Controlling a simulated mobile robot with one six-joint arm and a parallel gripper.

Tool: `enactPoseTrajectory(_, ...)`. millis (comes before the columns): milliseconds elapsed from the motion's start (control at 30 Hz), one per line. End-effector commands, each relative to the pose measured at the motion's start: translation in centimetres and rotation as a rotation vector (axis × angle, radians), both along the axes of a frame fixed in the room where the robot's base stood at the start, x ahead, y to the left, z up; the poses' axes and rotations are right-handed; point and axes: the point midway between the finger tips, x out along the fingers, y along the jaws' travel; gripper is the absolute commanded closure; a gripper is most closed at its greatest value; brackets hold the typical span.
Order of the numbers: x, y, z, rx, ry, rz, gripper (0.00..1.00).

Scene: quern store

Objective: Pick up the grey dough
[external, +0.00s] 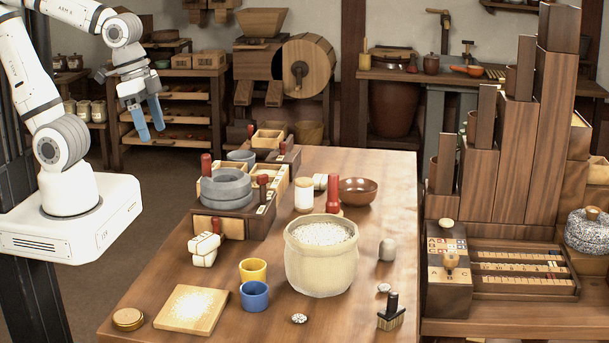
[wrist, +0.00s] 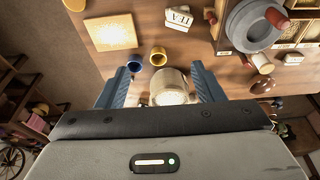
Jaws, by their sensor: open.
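A small pale grey rounded lump (external: 387,249), which may be the grey dough, stands on the table right of the flour sack (external: 322,262) in the external view. I cannot be sure of what it is. I do not make it out in the wrist view, where my gripper's body covers the lower part. My gripper (external: 148,119) is open and empty, its blue fingers pointing down, high at the left beyond the table's left edge. In the wrist view my gripper (wrist: 160,68) shows both fingers spread, with the sack (wrist: 171,86) seen between them.
The wooden table (external: 200,326) also holds a floured board (external: 191,309), yellow cup (external: 253,270), blue cup (external: 255,295), stone quern (external: 226,188), brown bowl (external: 358,190), red-handled tool (external: 334,194) and brush (external: 391,315). Tall stepped wooden boxes (external: 515,150) stand at right.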

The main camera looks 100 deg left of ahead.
Motion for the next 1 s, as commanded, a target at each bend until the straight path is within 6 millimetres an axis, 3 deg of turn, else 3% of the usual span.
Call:
enactPoseTrajectory(167,0.5,0.0,0.0,0.000,0.000,0.001,0.39)
enactPoseTrajectory(267,2.3,0.2,0.1,-0.001,-0.002,0.006,0.39)
enactPoseTrajectory(467,10.2,1.2,-0.1,-0.001,-0.020,0.027,0.39)
enactPoseTrajectory(667,19.3,2.8,-1.9,-0.001,-0.044,0.050,0.39)
enactPoseTrajectory(867,28.1,5.0,-5.7,0.001,-0.069,0.072,0.39)
enactPoseTrajectory(1000,33.9,6.8,-9.5,0.002,-0.085,0.090,0.39)
